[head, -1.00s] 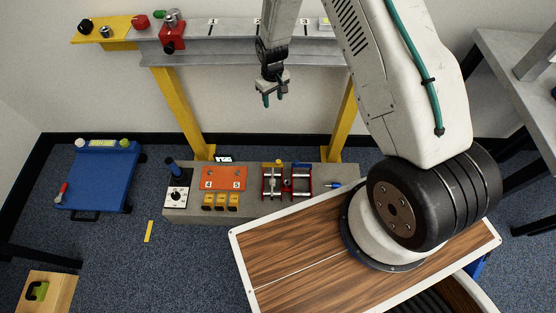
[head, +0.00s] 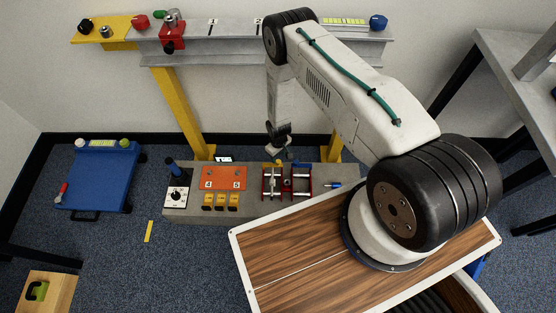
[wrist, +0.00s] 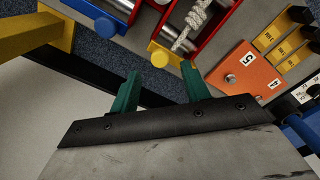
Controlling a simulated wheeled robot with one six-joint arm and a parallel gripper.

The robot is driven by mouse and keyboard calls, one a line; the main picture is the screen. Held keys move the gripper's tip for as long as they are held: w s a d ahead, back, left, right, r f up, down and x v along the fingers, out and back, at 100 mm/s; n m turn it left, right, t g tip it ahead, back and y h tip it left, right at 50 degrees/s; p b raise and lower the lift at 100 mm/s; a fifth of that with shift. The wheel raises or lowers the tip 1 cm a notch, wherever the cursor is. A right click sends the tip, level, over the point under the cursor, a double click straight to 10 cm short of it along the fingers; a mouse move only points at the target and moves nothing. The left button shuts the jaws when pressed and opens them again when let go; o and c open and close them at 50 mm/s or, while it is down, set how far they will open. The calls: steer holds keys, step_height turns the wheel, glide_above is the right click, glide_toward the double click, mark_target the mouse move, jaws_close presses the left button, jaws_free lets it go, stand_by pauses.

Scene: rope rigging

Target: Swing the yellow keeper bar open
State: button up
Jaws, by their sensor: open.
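The yellow keeper bar (wrist: 168,52) with its round knob (wrist: 160,59) lies across the end of a red bracket (wrist: 206,38) in the wrist view. In the head view its yellow end (head: 268,164) shows beside my gripper, partly hidden. A pale knotted rope (wrist: 194,20) lies within that bracket. My gripper (head: 278,157) is open and empty over the back edge of the grey bench. Its green fingers (wrist: 160,88) are apart, and the yellow knob shows just beyond the gap between them. I see no contact with the bar.
A second red bracket with a blue bar (wrist: 105,27) stands beside it. An orange plate (wrist: 246,68) marked 4 and 5 and several yellow tags (head: 220,201) share the bench (head: 190,212). A yellow post (wrist: 28,35) and overhead beam (head: 230,28) stand close behind.

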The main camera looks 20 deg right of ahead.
mark_target(278, 161)
steer(key=shift+f, duration=2.25)
jaws_close()
